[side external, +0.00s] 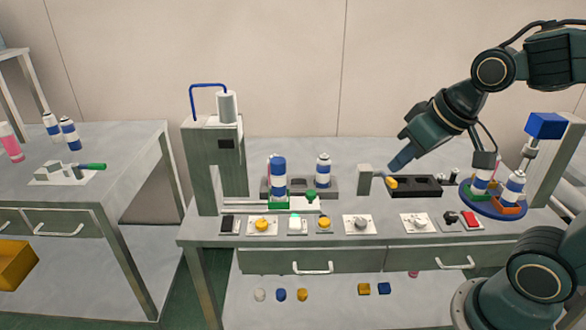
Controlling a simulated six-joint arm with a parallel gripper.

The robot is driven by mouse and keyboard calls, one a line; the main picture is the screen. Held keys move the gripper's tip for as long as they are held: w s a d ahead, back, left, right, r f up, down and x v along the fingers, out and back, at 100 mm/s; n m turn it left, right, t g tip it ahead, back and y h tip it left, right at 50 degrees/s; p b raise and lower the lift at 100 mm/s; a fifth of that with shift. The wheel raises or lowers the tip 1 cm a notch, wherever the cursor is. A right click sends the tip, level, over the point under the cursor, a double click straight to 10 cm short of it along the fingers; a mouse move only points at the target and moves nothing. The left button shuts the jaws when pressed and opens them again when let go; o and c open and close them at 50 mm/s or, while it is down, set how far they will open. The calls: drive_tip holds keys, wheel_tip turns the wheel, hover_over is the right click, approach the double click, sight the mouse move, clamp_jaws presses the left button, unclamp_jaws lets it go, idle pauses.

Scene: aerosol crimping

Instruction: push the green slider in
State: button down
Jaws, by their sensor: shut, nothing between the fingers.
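A green knob (311,196) sits on a pale slide bar (297,206) at the front of the crimping machine (212,165). Just left of it a green block (278,193) surrounds the lower part of a blue and white can (278,168), which stands upright. I cannot tell how the knob and block are joined. My gripper (400,161) is shut and empty. It hangs above the right part of the bench, well to the right of the green knob and touching nothing that I can make out.
Another can (323,170) stands behind the knob. Several switches and knobs line the bench front. A blue turntable (480,205) with cans is at right. The air between gripper and green knob looks mostly free.

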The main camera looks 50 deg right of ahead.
drive_tip(key=w+d+f+m, duration=0.3)
drive_tip(key=w+f, duration=0.6)
drive_tip(key=w+d+f+m+t, duration=0.1)
drive_tip(key=w+d+f+m, duration=0.2)
drive_tip(key=w+f, duration=0.6)
drive_tip(key=shift+w+d+f+m+t+y, duration=0.3)
drive_tip(key=shift+d+f, duration=0.25)
drive_tip(key=shift+f, duration=0.05)
drive_tip(key=shift+f, duration=0.15)
approach(291, 208)
drive_tip(key=d+f, duration=0.1)
drive_tip(key=f, duration=0.2)
drive_tip(key=d+f, duration=0.1)
drive_tip(key=shift+w+d+f, duration=0.15)
drive_tip(key=shift+d+f, duration=0.15)
drive_tip(key=shift+d, duration=0.05)
drive_tip(key=shift+w+a, duration=1.45)
drive_tip(key=shift+w, duration=0.1)
